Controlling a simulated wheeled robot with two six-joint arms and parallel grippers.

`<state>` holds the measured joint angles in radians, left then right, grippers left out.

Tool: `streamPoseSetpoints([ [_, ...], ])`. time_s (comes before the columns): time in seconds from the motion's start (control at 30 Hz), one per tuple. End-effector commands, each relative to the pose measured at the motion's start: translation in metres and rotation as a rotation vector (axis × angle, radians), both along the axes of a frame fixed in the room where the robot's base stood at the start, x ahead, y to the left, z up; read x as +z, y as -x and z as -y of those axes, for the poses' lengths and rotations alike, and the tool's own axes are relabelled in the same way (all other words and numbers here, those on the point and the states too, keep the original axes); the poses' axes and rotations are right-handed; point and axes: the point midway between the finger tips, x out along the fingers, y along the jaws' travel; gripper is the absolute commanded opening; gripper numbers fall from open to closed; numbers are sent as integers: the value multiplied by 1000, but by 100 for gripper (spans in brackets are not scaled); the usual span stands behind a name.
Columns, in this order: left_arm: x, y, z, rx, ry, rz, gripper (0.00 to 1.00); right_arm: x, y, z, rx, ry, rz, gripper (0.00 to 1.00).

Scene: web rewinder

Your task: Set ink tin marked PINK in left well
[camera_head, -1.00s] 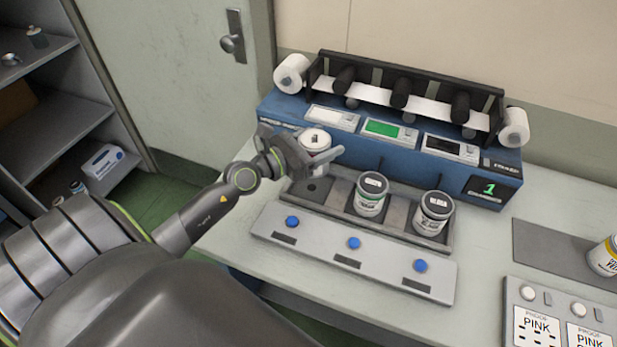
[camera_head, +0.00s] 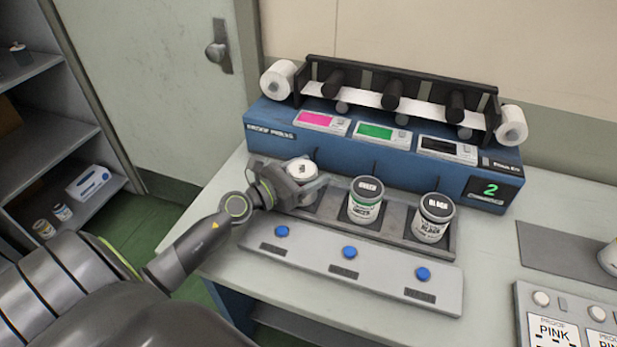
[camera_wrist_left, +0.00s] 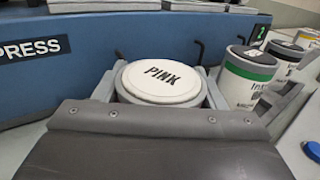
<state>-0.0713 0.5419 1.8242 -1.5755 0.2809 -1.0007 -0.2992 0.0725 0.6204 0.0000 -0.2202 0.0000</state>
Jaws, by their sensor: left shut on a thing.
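The ink tin marked PINK (camera_wrist_left: 160,82) has a white lid and stands upright between the fingers of my left gripper (camera_head: 304,180). In the head view the same tin (camera_head: 301,168) is at the left well (camera_head: 312,208) of the dark tray, its lower part hidden by the gripper. My left gripper is shut on it. The GREEN tin (camera_head: 366,201) stands in the middle well, and the BLACK tin (camera_head: 433,218) stands in the right well. My right gripper is not in view.
The blue proof press (camera_head: 400,165) stands behind the tray, with pink, green and black screens and a "2" display. A grey panel with blue buttons (camera_head: 349,253) lies in front. A panel with PINK proof cards (camera_head: 553,330) is at lower right.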

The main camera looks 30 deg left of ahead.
Motion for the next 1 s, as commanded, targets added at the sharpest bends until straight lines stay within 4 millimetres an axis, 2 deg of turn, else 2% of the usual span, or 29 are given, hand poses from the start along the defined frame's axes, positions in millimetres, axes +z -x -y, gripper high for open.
streamPoseSetpoints([
  [0.37,-3,0,0,-1,0,3,28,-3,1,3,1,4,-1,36],
  [0.4,-4,0,0,0,-1,0,65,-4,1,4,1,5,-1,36],
  [0.57,-3,0,0,0,-1,0,86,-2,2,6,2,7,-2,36],
  [0.93,2,0,0,0,-1,1,86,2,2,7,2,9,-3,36],
  [1.0,-2,7,-3,0,-3,-1,86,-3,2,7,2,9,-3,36],
])
